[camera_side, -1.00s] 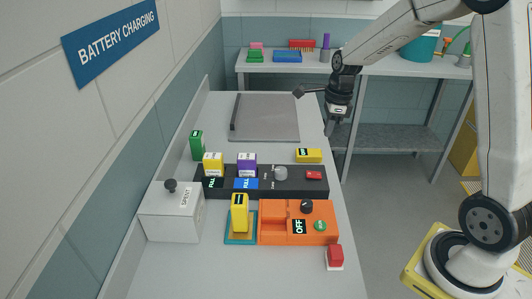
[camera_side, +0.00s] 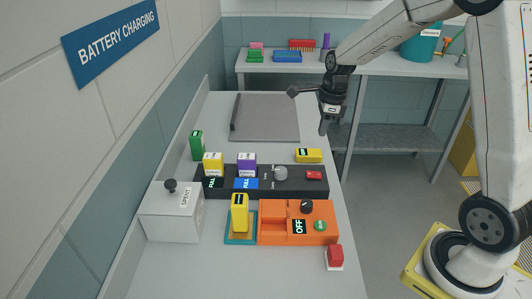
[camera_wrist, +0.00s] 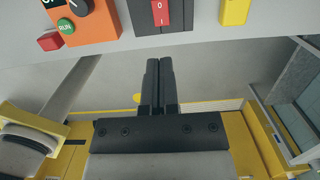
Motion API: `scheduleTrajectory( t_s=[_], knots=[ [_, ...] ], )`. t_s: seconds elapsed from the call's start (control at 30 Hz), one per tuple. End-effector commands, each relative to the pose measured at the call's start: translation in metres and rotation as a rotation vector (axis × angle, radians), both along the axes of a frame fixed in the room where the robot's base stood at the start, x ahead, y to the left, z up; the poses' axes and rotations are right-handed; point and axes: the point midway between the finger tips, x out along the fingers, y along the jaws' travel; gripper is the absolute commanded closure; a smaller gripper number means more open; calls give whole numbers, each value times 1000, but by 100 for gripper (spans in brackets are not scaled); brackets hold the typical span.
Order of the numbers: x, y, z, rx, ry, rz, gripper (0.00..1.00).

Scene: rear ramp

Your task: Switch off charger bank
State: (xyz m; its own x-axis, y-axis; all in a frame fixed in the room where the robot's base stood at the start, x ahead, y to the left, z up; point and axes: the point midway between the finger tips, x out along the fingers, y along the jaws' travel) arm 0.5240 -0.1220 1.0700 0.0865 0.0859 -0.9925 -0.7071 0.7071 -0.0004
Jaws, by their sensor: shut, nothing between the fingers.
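The charger bank (camera_side: 262,194) is a long black block on the bench, with a grey round knob (camera_side: 280,173) and a red rocker switch (camera_side: 314,175) at its right end. A yellow-and-white battery (camera_side: 213,164) and a purple-and-white one (camera_side: 247,165) stand in it above "FULL" labels. In the wrist view the red rocker (camera_wrist: 161,12) bears white marks, and the black bank end (camera_wrist: 143,22) surrounds it. My gripper (camera_side: 322,133) hangs above and beyond the bank's right end. Its fingers (camera_wrist: 158,62) are together, empty, pointing toward the rocker and apart from it.
An orange unit (camera_side: 275,236) with "OFF" display, black knob and green button sits in front of the bank. A red button block (camera_side: 335,256) lies at the bench's right edge. A yellow battery (camera_side: 308,156) lies behind the bank. A white spent box (camera_side: 172,217) is left.

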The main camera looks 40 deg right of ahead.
Motion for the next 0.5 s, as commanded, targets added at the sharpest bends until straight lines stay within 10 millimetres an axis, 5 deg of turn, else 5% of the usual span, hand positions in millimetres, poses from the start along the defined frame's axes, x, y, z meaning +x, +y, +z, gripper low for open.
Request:
scheduleTrajectory(
  t_s=[0.5],
  knots=[
    [4,5,-55,2,4,0,100]
  ],
)
